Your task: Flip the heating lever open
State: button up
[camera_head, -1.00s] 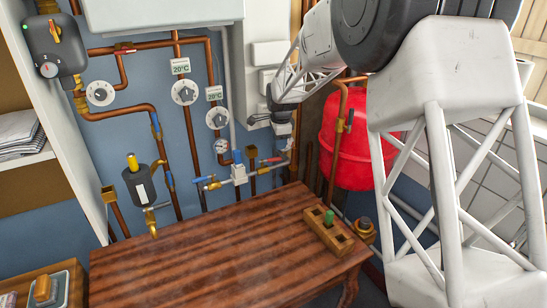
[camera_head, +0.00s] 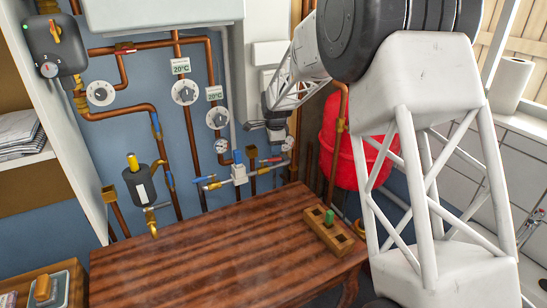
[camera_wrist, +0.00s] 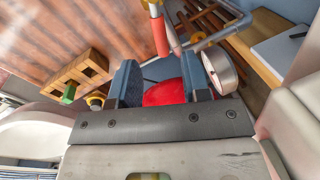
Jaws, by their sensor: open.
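A small red lever (camera_head: 271,160) sits on the pipework of the blue back wall, above the wooden table. No label names it as the heating lever. In the wrist view a red handle (camera_wrist: 158,32) shows just beyond the fingers at the top, close to a pipe and a round gauge (camera_wrist: 219,70). My gripper (camera_head: 276,137) is in front of the wall, a little above and right of the red lever. In the wrist view my gripper (camera_wrist: 161,84) has its two dark fingers apart and nothing between them; the red tank (camera_wrist: 166,94) shows behind the gap.
A blue-handled valve (camera_head: 197,180) and a brass fitting stand left of the red lever. The red tank (camera_head: 345,140) is right of my gripper. The table (camera_head: 190,255) is mostly clear, with a wooden block holder (camera_head: 328,234) at its right. A control box (camera_head: 55,45) hangs upper left.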

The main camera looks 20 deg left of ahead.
aim_at(270, 160)
jog(key=shift+w+a+f, duration=0.1)
jog(key=shift+w+f, duration=0.05)
jog(key=shift+f, duration=0.8)
jog(key=shift+w+a+f, duration=0.1)
jog(key=shift+w+f, duration=0.1)
jog(key=shift+f, duration=0.75)
jog(key=shift+w+a+f, duration=0.1)
jog(key=shift+w+f, duration=0.05)
jog(key=shift+f, duration=0.8)
grip_shut()
